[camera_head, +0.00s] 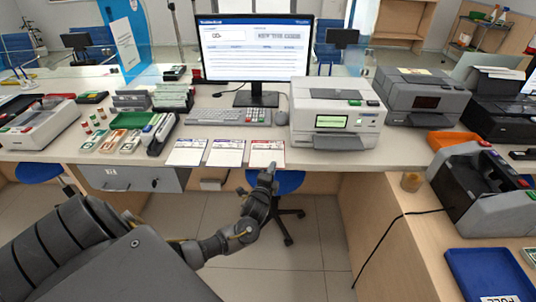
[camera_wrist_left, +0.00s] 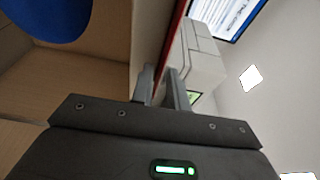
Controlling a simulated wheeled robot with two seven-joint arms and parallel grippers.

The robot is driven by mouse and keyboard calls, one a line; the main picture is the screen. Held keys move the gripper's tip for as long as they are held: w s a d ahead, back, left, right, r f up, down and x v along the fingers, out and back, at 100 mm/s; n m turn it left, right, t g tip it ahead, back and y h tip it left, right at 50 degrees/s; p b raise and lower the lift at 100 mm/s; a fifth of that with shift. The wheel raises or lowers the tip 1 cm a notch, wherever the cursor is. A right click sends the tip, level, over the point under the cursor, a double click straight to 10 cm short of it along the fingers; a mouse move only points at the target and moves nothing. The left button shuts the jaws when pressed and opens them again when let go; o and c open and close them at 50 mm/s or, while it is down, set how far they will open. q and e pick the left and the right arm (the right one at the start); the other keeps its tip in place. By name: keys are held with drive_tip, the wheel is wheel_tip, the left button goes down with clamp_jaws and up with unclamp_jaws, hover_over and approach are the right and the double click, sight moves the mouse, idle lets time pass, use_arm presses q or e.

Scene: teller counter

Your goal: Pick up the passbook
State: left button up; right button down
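Flat white slips lie in a row along the front edge of the counter. The rightmost, with a red header and red edge, looks like the passbook (camera_head: 267,150); it lies flat at the counter edge. My left gripper (camera_head: 267,170) is at its near edge. In the left wrist view a thin red edge (camera_wrist_left: 177,38), seemingly the passbook's, runs down toward the space between the fingers of my left gripper (camera_wrist_left: 162,88). The fingers stand a little apart, with a narrow gap. Contact with the passbook cannot be made out. My right gripper is not in view.
Two white slips with coloured headers (camera_head: 226,153) (camera_head: 186,152) lie left of the passbook. A printer (camera_head: 335,112) stands behind right, a keyboard (camera_head: 215,116) and monitor (camera_head: 255,50) behind. A blue stool (camera_head: 283,182) is below the counter (camera_head: 310,158). A side desk stands at right.

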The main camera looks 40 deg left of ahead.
use_arm(q)
clamp_jaws()
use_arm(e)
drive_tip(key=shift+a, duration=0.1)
use_arm(q)
drive_tip(key=s+a+r, duration=0.2)
drive_tip(key=s+r, duration=1.1)
drive_tip(key=shift+s+a, duration=0.3)
drive_tip(key=shift+s, duration=0.05)
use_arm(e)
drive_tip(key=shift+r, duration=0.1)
